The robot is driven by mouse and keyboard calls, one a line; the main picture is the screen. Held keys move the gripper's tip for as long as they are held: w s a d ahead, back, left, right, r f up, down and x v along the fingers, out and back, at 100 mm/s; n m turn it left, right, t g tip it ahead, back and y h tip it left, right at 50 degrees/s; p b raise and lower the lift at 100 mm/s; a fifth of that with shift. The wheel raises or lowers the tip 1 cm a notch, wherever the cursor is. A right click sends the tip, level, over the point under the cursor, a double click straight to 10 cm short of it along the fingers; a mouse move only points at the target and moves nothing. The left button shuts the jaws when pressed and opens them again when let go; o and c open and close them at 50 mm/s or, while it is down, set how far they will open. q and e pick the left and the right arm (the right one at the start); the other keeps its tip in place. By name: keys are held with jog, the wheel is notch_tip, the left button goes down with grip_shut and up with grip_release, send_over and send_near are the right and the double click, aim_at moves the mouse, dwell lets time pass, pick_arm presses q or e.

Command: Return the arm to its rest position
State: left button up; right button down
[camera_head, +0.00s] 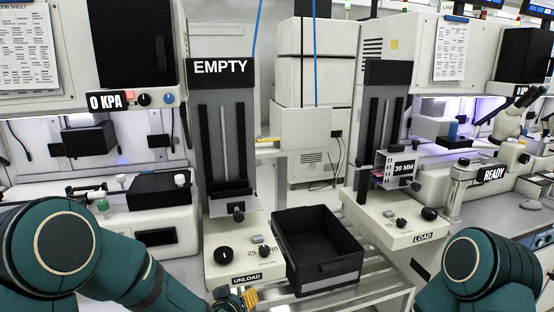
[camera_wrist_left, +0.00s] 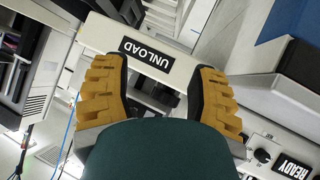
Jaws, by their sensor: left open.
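My left arm (camera_head: 75,255) comes in from the lower left in the head view. The yellow fingers of my left gripper (camera_head: 249,298) show at the bottom edge, just below the UNLOAD label of the left station. In the left wrist view the left gripper (camera_wrist_left: 158,92) is open, with its two ribbed yellow fingers apart and nothing held between them. The UNLOAD label (camera_wrist_left: 147,54) shows beyond the fingers. My right arm (camera_head: 472,265) shows at the lower right in the head view; its gripper is out of view.
A black open bin (camera_head: 320,284) stands on a rail frame between the UNLOAD base (camera_head: 232,283) and the LOAD base (camera_head: 398,222). An EMPTY sign (camera_head: 220,67) tops the left tower. A 30 MM box (camera_head: 397,170) sits at the right tower. Machines line both sides.

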pick_arm(q)
jog(key=s+f+g+h, duration=0.1)
jog(key=s+f+g, duration=0.3)
jog(key=s+f, duration=0.5)
jog(key=s+f+m+g+h, duration=0.1)
jog(key=s+f+g, duration=0.4)
jog(key=s+f, duration=0.4)
jog(key=s, duration=0.5)
jog(key=shift+s+d+m+g+h, duration=0.2)
jog(key=shift+m+g+h, duration=0.1)
jog(key=shift+w, duration=0.1)
jog(key=shift+c, duration=0.5)
